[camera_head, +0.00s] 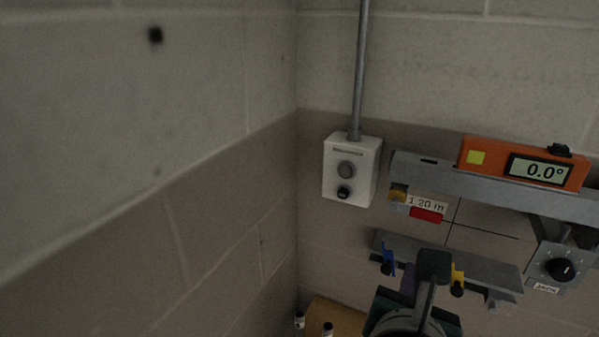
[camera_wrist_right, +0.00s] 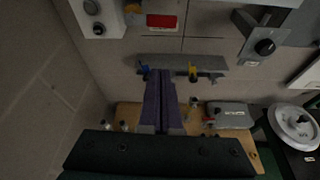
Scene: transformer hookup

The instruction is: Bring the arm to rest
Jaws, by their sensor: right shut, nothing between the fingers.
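My right gripper (camera_head: 408,278) shows at the bottom right of the head view, in front of the lower grey rail. In the right wrist view its two purple fingers (camera_wrist_right: 160,78) are together with nothing between them. The fingertips point toward the grey rail (camera_wrist_right: 182,67) on the wall; I cannot tell how far apart they are. My left gripper is not in view.
A white box with buttons (camera_head: 348,170) hangs near the wall corner under a conduit. An orange level reading 0.0° (camera_head: 524,164) sits on the upper rail. A jack knob box (camera_head: 560,268) is at right. A wooden table (camera_wrist_right: 128,113) stands below, with a grey case (camera_wrist_right: 230,115).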

